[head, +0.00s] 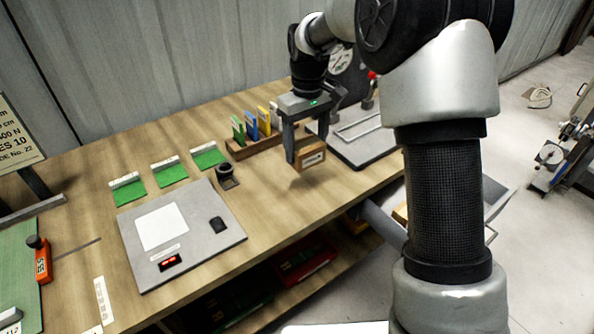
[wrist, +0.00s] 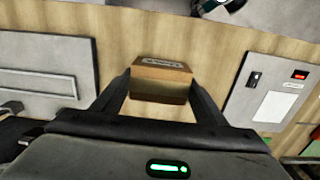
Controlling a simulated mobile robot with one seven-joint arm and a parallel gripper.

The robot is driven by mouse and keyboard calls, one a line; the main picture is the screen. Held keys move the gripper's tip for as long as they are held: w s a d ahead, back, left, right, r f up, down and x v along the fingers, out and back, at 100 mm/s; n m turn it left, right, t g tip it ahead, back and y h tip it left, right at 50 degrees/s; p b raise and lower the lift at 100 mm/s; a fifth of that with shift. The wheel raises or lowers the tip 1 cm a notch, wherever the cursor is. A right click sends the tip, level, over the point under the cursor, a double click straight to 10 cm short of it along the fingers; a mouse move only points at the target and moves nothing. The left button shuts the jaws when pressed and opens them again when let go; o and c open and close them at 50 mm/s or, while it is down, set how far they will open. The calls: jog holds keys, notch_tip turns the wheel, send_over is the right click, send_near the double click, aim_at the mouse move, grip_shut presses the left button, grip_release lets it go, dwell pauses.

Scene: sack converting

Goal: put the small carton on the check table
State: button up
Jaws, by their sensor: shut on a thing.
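The small carton (head: 312,159) is a brown box with a white label on one side. My gripper (head: 309,150) is shut on it, one finger on each side. The carton seems to hang just above the wooden table (head: 272,190), with a dark shadow below it. In the wrist view the carton (wrist: 160,88) sits between my two fingertips (wrist: 160,80), over bare wood. Its underside is hidden. I take this wooden table as the check table, but no readable label on it says so.
A grey plate (head: 205,250) with a white sheet lies left of the carton, a dark round cup (head: 227,177) behind it. A rack of coloured cards (head: 257,130) stands behind. A grey dial device (head: 365,145) is close on the right. Bare wood lies between.

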notch_tip(320, 180, down, 10)
jog(key=shift+w+r+b, duration=0.1)
jog(key=shift+r+b, duration=0.05)
jog(key=shift+b, duration=0.5)
jog(key=shift+f, duration=0.25)
jog(key=o, duration=1.1)
jog(key=shift+r, duration=0.1)
